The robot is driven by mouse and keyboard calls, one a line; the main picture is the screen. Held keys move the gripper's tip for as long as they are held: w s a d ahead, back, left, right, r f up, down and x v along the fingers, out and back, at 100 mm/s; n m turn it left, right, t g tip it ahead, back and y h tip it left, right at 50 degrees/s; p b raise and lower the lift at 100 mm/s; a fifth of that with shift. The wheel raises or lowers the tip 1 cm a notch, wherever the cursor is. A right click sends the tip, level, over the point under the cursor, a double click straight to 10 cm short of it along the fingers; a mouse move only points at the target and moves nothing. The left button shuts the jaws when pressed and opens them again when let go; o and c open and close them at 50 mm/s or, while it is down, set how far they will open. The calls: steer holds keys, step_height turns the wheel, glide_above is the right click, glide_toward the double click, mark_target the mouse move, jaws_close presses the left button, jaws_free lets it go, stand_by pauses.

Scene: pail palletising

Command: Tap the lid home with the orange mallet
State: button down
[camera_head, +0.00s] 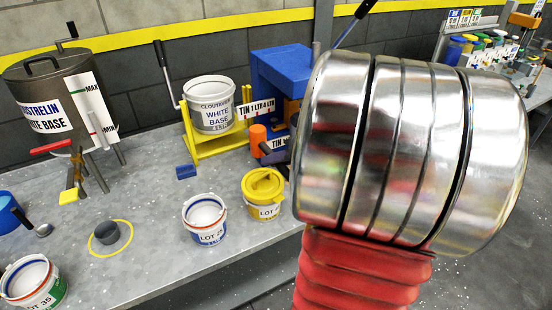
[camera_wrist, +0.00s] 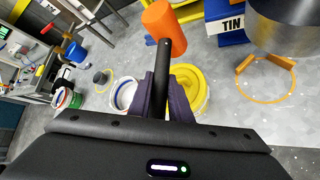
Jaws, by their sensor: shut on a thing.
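The orange mallet (camera_wrist: 163,30) is in my gripper (camera_wrist: 167,100), whose dark jaws are shut on its black handle in the wrist view. The mallet's orange head also shows in the head view (camera_head: 258,136), above and behind the yellow-lidded pail. The yellow lid (camera_head: 263,183) lies on top of a small white pail (camera_head: 264,211) with a yellow label. I cannot tell if the lid is fully seated. The lid also shows in the wrist view (camera_wrist: 188,82), partly hidden by the jaws and handle. The mallet head is apart from the lid.
An open pail (camera_head: 205,219) stands left of the lidded pail. A grey weight (camera_head: 108,232) sits inside a yellow ring. A yellow stand (camera_head: 215,145) holds a white base tin, with a blue machine (camera_head: 283,75) beside it. My arm hides the right side of the bench.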

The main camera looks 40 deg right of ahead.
steer(key=shift+f, duration=2.05)
steer(key=shift+f, duration=1.1)
steer(key=shift+r, duration=2.3)
steer(key=shift+a, duration=0.1)
steer(key=a+r, duration=0.1)
steer(key=w+a, duration=0.1)
steer(key=shift+a+r, duration=0.35)
steer(key=shift+r, duration=0.05)
steer(key=shift+f, duration=0.1)
